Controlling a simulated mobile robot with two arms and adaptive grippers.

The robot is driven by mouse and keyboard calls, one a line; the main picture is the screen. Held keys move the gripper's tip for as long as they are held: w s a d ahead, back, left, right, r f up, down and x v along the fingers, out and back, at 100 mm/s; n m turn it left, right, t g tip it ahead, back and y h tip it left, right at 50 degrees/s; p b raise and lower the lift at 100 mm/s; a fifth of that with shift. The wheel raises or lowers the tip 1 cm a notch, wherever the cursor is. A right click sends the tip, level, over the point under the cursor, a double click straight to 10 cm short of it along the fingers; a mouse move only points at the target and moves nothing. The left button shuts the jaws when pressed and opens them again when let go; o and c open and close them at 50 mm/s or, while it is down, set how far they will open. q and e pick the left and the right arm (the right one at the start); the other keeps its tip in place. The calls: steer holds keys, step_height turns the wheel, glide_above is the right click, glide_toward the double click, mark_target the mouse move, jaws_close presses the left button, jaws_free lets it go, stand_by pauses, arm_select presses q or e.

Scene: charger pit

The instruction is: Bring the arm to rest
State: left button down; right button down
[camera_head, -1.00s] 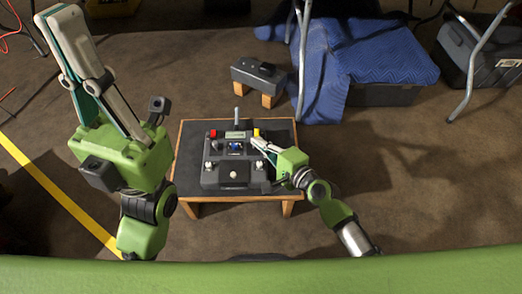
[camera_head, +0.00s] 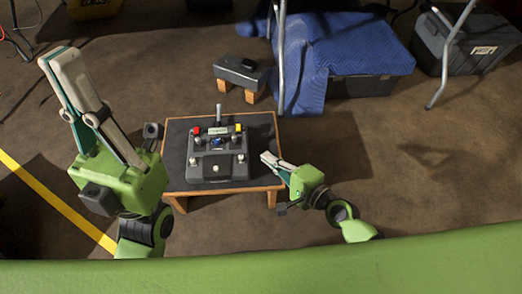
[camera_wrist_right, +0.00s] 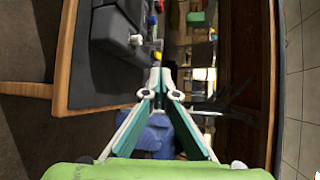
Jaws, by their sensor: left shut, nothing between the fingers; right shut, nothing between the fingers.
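My left gripper (camera_head: 62,58) is raised at the left of the head view, shut and empty, pointing up and away from the table. My right gripper (camera_head: 268,158) is shut and empty at the right edge of the small table (camera_head: 260,180), apart from the control box. In the right wrist view its fingertips (camera_wrist_right: 161,73) meet beside the table edge. The dark control box (camera_head: 217,165) stands on the table with a red button (camera_head: 196,130), a yellow button (camera_head: 239,127), a blue part and a small display. It also shows in the right wrist view (camera_wrist_right: 112,30).
A dark box on wooden blocks (camera_head: 241,71) stands behind the table. A blue quilted cover (camera_head: 345,55) lies over a case at the back, with metal legs (camera_head: 281,60) near it. A dark case (camera_head: 462,50) is at the far right. Open floor (camera_head: 400,150) lies right of the table.

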steer(key=shift+s+d+r, duration=0.1)
steer(key=shift+s+d, duration=0.05)
steer(key=shift+s, duration=0.1)
stand_by(0.4)
